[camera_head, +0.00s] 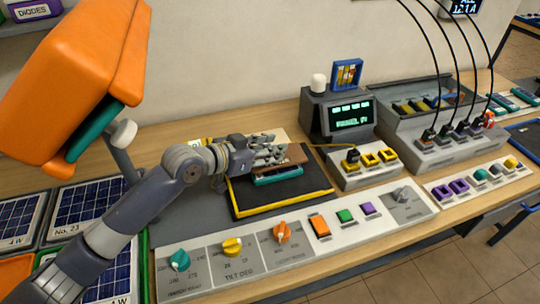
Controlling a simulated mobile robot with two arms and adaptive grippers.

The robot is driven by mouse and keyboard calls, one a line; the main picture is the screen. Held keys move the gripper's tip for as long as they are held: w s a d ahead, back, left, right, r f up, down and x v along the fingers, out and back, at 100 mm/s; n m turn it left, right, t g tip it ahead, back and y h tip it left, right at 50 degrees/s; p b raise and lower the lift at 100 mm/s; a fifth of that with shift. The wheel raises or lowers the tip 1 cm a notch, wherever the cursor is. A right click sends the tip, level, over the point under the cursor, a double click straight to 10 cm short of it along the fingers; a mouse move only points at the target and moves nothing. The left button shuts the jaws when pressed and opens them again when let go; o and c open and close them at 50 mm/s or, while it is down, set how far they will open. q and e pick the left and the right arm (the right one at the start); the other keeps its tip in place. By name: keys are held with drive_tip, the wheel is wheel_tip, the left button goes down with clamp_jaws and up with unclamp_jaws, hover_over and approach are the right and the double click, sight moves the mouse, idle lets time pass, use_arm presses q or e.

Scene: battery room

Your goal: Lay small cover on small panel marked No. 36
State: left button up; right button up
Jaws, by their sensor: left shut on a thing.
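My left gripper (268,157) reaches in from the left and is shut on a flat brown piece (292,157), which looks like the small cover. It holds it low over the black mat (290,196) with yellow edges. A teal-edged piece (278,176) shows just under the brown one; whether they touch I cannot tell. A pale flat part (272,136) shows behind the fingers. The gripper hides much of this spot. I cannot read No. 36 on anything. My right gripper is not in view.
Solar panels, one marked No. 23 (95,204), lie at the left. A big orange box (75,80) overhangs there. A control strip (300,246) with knobs runs along the front. A display unit (340,118) and a grey station with black cables (440,150) stand behind and right.

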use_arm(q)
drive_tip(key=shift+w+f, duration=0.25)
drive_tip(key=shift+f, duration=0.1)
wheel_tip(320, 180, down, 2)
drive_tip(key=shift+s+f+p, duration=0.1)
drive_tip(key=shift+p, duration=0.35)
drive_tip(key=shift+f, duration=0.35)
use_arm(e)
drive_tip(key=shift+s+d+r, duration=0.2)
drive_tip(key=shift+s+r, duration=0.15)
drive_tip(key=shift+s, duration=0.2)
use_arm(q)
drive_tip(key=o, duration=0.7)
drive_tip(key=shift+f, duration=0.15)
drive_tip(key=shift+c, duration=0.2)
drive_tip(key=o, duration=0.4)
drive_tip(key=shift+o, duration=0.2)
